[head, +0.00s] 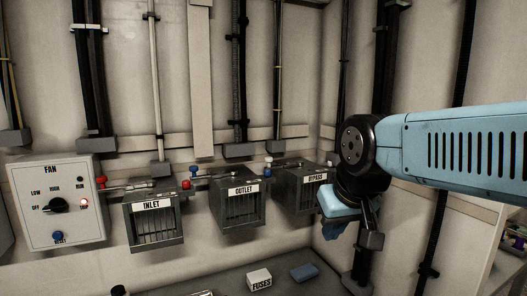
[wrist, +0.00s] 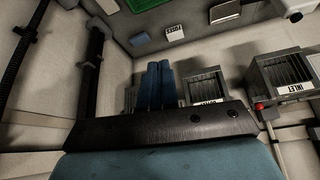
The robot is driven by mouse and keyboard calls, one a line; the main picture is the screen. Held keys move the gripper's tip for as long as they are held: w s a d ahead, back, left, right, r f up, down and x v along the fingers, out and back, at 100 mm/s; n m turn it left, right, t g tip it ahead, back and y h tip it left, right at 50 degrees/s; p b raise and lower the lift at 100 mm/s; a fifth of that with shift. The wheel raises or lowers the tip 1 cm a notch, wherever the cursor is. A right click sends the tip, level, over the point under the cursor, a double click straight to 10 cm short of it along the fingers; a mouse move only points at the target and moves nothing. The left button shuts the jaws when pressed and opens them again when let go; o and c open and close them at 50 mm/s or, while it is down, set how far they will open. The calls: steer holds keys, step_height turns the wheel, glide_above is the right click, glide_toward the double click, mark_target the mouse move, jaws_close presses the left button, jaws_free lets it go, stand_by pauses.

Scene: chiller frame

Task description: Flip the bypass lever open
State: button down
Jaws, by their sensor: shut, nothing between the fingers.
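The bypass box (head: 297,197), labelled BYPASS, is the rightmost of three grey boxes on the wall in the head view. In the wrist view, my blue fingers (wrist: 159,66) are side by side, shut and empty. They and the gripper body hide much of the scene there.
The outlet box (head: 238,208) and inlet box (head: 154,225) stand left of the bypass box, with similar levers. A fan control panel (head: 60,225) is at far left. A fuses block (head: 259,279) and a blue block (head: 304,272) lie below. Dark vertical pipes stand near my arm.

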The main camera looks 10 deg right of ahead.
steer(key=w+r+m, duration=0.1)
steer(key=w+r, duration=0.6)
steer(key=w, duration=0.5)
steer(key=w+r, duration=0.7)
steer(key=w, duration=0.5)
steer(key=w+m+g+h, duration=0.1)
steer(key=w+m, duration=0.1)
steer(key=w, duration=2.3)
steer(key=shift+w+f+g, duration=0.2)
steer(key=shift+f+g, duration=0.05)
steer(key=shift+g, duration=0.15)
